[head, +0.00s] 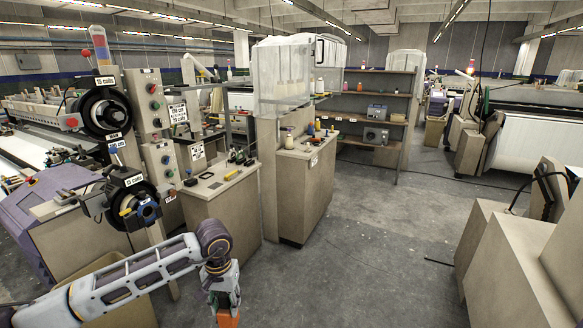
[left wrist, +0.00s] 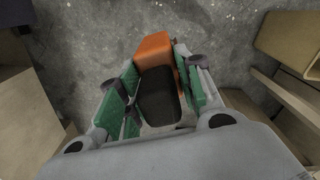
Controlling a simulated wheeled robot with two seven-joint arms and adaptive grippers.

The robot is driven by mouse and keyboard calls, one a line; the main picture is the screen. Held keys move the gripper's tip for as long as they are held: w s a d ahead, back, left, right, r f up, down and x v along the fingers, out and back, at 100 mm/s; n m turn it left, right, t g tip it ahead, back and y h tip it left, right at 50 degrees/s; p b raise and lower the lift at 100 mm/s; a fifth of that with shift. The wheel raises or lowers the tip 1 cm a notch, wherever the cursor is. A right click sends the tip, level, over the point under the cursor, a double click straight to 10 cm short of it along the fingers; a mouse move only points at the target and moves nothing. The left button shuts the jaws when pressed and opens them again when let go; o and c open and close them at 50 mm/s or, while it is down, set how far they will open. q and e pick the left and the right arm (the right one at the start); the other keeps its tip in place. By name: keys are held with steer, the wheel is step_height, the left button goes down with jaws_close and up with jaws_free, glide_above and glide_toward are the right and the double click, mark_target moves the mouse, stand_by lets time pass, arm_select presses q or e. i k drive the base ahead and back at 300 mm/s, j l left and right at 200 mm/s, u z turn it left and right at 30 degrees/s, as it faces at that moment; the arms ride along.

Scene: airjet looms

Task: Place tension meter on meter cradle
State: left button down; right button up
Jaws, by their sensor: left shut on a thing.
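My left gripper (head: 226,303) hangs low at the bottom of the head view, with its fingers pointing down. It is shut on an orange and black device, which I take for the tension meter (head: 228,320). In the left wrist view the tension meter (left wrist: 158,92) sits between the green finger pads, its black part nearer and its orange part farther out. It is held above the floor, apart from any surface. I cannot make out the meter cradle for certain; small dark fixtures (head: 215,185) lie on the near cabinet's top. My right gripper is not in view.
The near beige cabinet (head: 226,215) stands ahead of the gripper, with small tools on top. A second cabinet (head: 300,205) with bobbins stands behind it. A loom with black reels (head: 105,112) is at left. Grey floor (head: 360,260) is free at centre; beige machine housings (head: 510,260) stand right.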

mark_target(206, 176)
steer(key=i+z, duration=0.4)
steer(key=i, duration=0.3)
steer(key=i+u, duration=0.1)
steer(key=i, duration=0.6)
steer(key=i+l+u, duration=0.1)
steer(key=i+u, duration=0.2)
steer(key=i, duration=0.4)
steer(key=i+l+u, duration=0.1)
steer(key=i+u, duration=0.3)
steer(key=i, duration=0.15)
steer(key=i+l+u, duration=0.25)
steer(key=i+u, duration=0.15)
steer(key=i, duration=0.15)
steer(key=i+l+u, duration=0.4)
steer(key=i, duration=0.1)
